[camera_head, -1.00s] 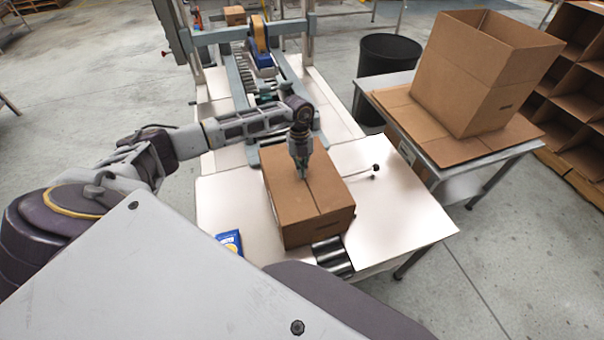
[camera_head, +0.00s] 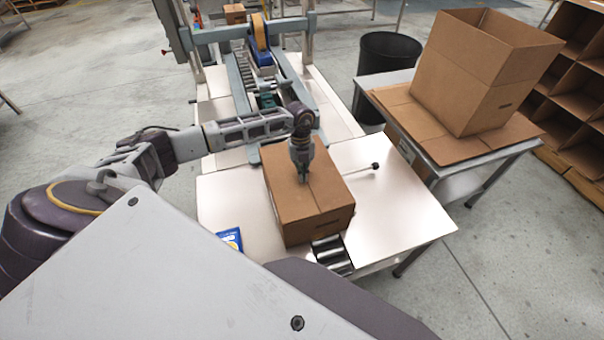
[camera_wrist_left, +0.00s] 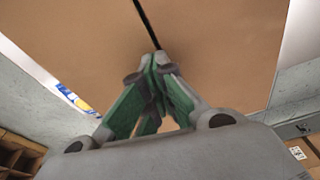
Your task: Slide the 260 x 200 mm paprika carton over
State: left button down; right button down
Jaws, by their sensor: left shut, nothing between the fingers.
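The brown closed paprika carton (camera_head: 315,208) sits on the white worktable, over the line of rollers. A dark seam runs along its top. My left gripper (camera_head: 304,180) points down at the carton's top, near the middle, with its fingers shut and nothing between them. In the left wrist view the fingertips (camera_wrist_left: 155,58) meet at the seam on the carton top (camera_wrist_left: 215,45). I cannot tell whether they touch or hover just above it. My right gripper is not in view.
Rollers (camera_head: 331,254) show in front of the carton, and a taping machine (camera_head: 262,52) stands behind. A blue packet (camera_head: 230,239) lies left, a thin rod with a dark knob (camera_head: 375,166) right. An open carton (camera_head: 478,75) stands on the side table.

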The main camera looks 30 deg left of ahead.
pick_arm(q)
jog(key=shift+s+f, duration=0.2)
jog(key=shift+f, duration=0.1)
